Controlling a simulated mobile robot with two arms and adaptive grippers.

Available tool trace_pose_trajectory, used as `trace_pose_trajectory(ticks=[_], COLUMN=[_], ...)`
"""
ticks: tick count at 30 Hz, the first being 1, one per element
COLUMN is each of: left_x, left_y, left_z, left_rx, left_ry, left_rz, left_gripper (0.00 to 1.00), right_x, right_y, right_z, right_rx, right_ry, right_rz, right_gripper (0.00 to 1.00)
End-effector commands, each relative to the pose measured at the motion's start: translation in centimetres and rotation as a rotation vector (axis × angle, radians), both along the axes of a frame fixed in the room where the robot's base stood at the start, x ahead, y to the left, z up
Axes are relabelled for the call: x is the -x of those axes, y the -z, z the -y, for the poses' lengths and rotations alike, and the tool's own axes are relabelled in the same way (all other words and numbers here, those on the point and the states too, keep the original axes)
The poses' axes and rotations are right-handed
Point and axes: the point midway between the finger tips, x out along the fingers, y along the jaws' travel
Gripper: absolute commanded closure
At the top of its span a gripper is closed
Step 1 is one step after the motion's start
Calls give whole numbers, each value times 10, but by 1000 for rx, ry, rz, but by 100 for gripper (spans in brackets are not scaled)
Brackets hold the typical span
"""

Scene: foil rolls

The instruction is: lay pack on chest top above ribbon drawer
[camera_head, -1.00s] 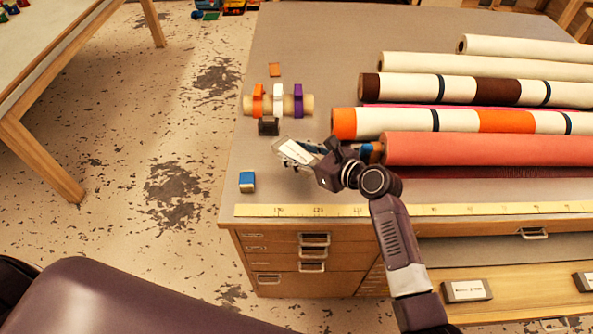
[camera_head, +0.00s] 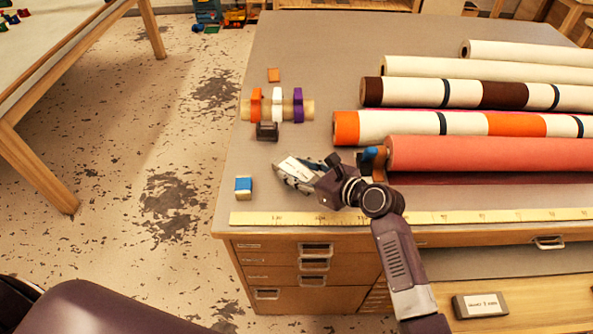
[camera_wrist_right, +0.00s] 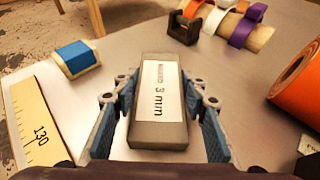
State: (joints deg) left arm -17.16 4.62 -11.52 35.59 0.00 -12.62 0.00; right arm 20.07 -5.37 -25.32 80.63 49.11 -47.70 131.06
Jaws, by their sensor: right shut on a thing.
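The pack (camera_wrist_right: 158,105) is a grey box with a white label reading "3 mm" in the right wrist view. My right gripper (camera_wrist_right: 168,88) is shut on it, with blue pads on both sides. In the head view, the gripper (camera_head: 290,174) holds the pack over the left part of the chest top (camera_head: 330,80). Whether the pack touches the top is unclear. Small drawers (camera_head: 315,265) with metal handles are at the chest's front left. Their labels are too small to read, so I cannot tell which is the ribbon drawer. My left gripper is not in view.
A yellow measuring tape (camera_head: 420,217) runs along the front edge. A blue-and-white block (camera_head: 243,187), a dark dispenser (camera_head: 267,131) and ribbon rolls (camera_head: 277,104) lie left and behind. Large rolls (camera_head: 480,154) fill the right. Another grey pack (camera_head: 480,305) lies lower down at front right.

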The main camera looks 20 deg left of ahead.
Motion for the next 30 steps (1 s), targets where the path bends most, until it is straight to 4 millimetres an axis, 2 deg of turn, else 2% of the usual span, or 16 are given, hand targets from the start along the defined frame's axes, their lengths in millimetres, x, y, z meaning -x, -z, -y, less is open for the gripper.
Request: trace_pose_trajectory(ticks=[3,4,8,20,23,30], left_x=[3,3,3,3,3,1], left_y=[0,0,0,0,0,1], left_z=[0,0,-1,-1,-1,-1], left_rx=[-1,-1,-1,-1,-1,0], left_ry=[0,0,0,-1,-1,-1], left_rz=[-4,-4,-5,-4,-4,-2], left_gripper=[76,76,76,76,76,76], right_x=[0,0,0,1,6,24], right_y=[2,2,2,-1,-4,-19], right_z=[0,0,0,3,10,44], right_rx=[-1,-1,0,0,0,-1], right_ry=[0,-1,0,1,0,2], right_rz=[0,-1,0,0,-1,1], right_gripper=[88,58,44,43,43,43])
